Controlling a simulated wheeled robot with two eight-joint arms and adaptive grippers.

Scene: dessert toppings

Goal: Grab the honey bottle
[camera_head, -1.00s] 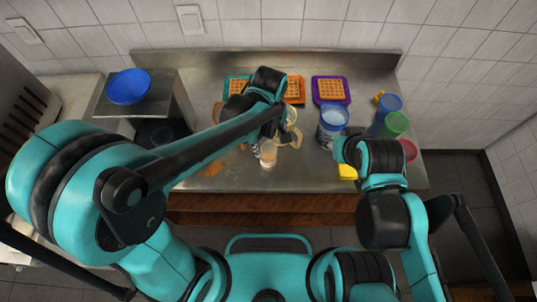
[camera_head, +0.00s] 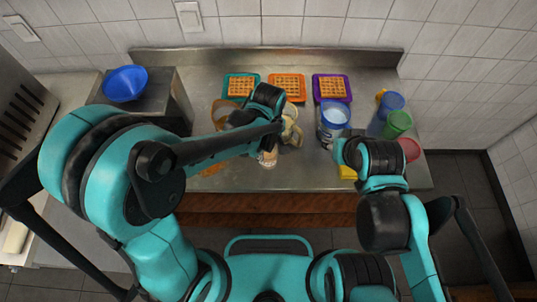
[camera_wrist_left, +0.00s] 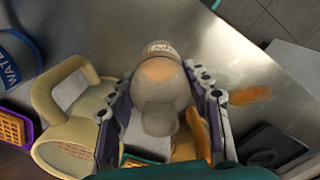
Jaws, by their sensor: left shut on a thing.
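In the head view the bottle's lower part (camera_head: 268,158) shows below my left wrist, near the counter's front; my arm hides the rest. Whether its base touches the counter is unclear. My right gripper (camera_head: 338,150) is beside the water tub, mostly hidden by its own wrist; its finger state cannot be told.
A cream jug (camera_wrist_left: 70,135) stands close beside the left gripper; an orange-brown jug (camera_head: 221,112) stands on the other side. Waffle trays (camera_head: 318,97) line the back.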

